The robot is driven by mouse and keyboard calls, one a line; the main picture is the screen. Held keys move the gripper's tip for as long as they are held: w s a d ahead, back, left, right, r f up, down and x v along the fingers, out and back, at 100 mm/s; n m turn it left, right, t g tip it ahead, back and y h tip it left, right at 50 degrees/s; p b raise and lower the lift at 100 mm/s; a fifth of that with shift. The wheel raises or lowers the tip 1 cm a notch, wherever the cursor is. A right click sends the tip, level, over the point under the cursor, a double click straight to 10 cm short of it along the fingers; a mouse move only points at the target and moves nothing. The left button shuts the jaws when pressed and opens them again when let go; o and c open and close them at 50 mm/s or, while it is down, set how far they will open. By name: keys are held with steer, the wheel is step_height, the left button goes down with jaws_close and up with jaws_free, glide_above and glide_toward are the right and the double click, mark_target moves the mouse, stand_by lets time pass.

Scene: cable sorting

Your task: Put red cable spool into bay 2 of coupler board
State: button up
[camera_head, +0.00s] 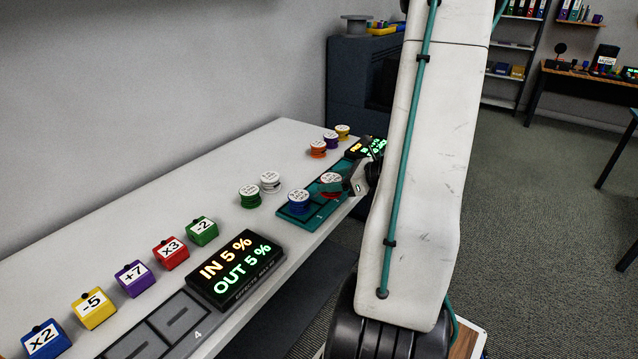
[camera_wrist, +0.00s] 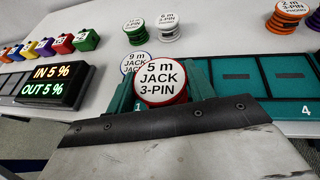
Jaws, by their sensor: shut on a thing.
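The red cable spool (camera_head: 331,183), white-topped and labelled "5 m JACK 3-PIN" in the wrist view (camera_wrist: 162,84), is held by my gripper (camera_head: 347,184). The teal coupler board (camera_head: 313,212) lies along the bench's front edge; it also fills the right of the wrist view (camera_wrist: 225,82). A blue spool (camera_head: 299,203) sits in its bay 1; the red spool partly hides it in the wrist view (camera_wrist: 131,60). The red spool is over the board, just beyond bay 1. I cannot tell whether it touches the board. Bay 2 is largely hidden.
Green (camera_head: 250,197) and white (camera_head: 270,182) spools stand behind the board. Orange (camera_head: 318,149), purple (camera_head: 331,139) and yellow (camera_head: 342,131) spools stand farther along. A display reading "IN 5 % OUT 5 %" (camera_head: 236,271) and several coloured blocks occupy the near bench. The board's bays toward number 4 look empty.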

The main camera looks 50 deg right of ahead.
steer(key=w, duration=0.1)
steer(key=w+d, duration=0.1)
steer(key=w, duration=0.1)
steer(key=w+d, duration=0.1)
steer(key=w, duration=0.1)
steer(key=shift+w+f, duration=0.25)
steer(key=f, duration=0.1)
steer(key=w+f, duration=0.1)
steer(key=f, duration=0.1)
steer(key=shift+d, duration=0.15)
steer(key=shift+f, duration=0.3)
steer(key=shift+f, duration=0.15)
steer(key=o, duration=1)
